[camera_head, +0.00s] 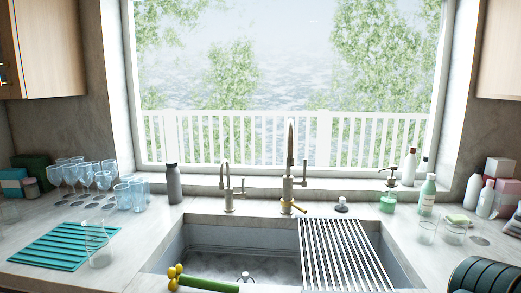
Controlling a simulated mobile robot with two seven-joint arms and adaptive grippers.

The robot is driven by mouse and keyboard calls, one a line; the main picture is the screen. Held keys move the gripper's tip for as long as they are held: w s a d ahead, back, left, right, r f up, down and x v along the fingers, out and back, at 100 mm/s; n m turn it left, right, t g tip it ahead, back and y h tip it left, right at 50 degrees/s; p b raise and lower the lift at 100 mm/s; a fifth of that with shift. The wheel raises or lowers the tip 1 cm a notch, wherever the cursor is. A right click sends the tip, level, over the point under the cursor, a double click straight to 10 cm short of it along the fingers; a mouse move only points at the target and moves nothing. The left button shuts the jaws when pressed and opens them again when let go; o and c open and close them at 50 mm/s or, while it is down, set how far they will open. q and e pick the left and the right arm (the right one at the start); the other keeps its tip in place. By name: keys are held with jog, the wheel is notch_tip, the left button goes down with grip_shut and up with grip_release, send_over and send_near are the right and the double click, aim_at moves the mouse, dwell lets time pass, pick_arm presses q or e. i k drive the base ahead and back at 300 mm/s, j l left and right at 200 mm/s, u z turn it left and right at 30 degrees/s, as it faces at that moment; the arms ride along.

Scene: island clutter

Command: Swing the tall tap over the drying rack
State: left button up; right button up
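The tall tap (289,170) stands behind the sink, near its middle. It has a brass-coloured base, and its high spout appears nearly edge-on, so its exact direction is hard to tell. The drying rack (345,253) is a set of pale parallel bars laid across the right part of the sink. The tap stands behind the rack's left end. Neither of my grippers is in view.
A shorter tap (228,188) and a grey bottle (174,183) stand left of the tall tap. A green rod with yellow knobs (207,284) lies at the sink's front. Glasses (103,179) crowd the left counter; bottles (427,194) stand right.

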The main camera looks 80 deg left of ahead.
aim_at(290, 141)
jog(key=u, duration=2.55)
